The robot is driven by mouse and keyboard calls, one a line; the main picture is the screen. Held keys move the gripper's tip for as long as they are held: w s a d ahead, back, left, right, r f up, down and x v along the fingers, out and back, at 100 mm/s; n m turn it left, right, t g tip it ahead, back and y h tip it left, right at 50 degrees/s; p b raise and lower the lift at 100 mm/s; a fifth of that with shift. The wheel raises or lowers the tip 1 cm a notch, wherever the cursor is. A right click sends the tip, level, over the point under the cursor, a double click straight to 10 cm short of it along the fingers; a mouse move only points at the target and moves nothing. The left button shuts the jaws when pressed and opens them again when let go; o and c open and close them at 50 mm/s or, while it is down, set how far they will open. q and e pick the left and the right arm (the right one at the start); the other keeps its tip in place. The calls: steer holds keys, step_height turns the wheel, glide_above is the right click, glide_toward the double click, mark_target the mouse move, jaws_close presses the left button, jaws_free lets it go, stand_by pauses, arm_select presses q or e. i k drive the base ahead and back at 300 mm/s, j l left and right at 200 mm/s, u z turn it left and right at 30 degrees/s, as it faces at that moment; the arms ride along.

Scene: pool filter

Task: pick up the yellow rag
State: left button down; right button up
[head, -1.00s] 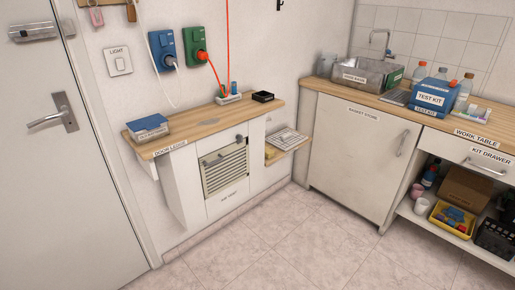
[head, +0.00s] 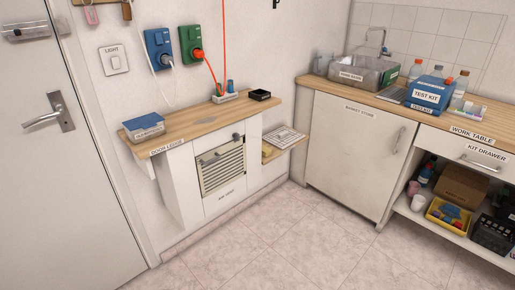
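A small yellow patch (head: 268,150), which may be the yellow rag, shows on the low side shelf right of the white vented cabinet. It lies at the left end of that shelf, beside a pale slatted panel (head: 284,137). It is too small to tell its shape or whether it is cloth. Neither of my grippers is in view.
The wooden door ledge (head: 205,124) holds a blue box (head: 144,126) and a black tray (head: 260,95). The work table (head: 470,127) at right holds a sink basin and a blue test kit (head: 428,94). A yellow bin (head: 448,216) stands below. The tiled floor is clear.

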mark_target(266, 151)
steer(key=i+z, duration=0.2)
steer(key=i, duration=0.6)
steer(key=i+j+z, duration=0.25)
steer(key=i, duration=0.6)
steer(key=l, duration=0.05)
